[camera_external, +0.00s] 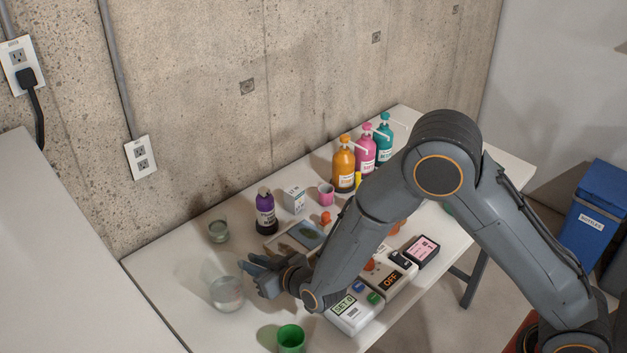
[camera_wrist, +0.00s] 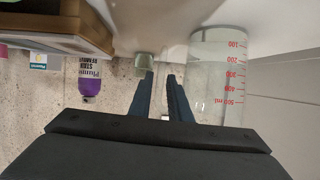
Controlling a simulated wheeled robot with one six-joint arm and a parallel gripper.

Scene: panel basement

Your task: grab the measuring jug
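The measuring jug (camera_external: 227,293) is clear glass and stands near the left end of the white table. In the wrist view the jug (camera_wrist: 217,80) shows red volume marks and appears upside down, to the right of my fingers. My gripper (camera_external: 246,262) is just beyond the jug's upper right side in the external view. In the wrist view my gripper (camera_wrist: 161,76) has a narrow gap between its two dark fingers, with nothing held there. The jug is beside the fingers, not between them; whether they touch cannot be told.
A small glass (camera_external: 219,231) stands behind the jug, and a purple bottle (camera_external: 265,213) stands farther right. A green cup (camera_external: 291,338) is at the front edge. The table's left corner is clear.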

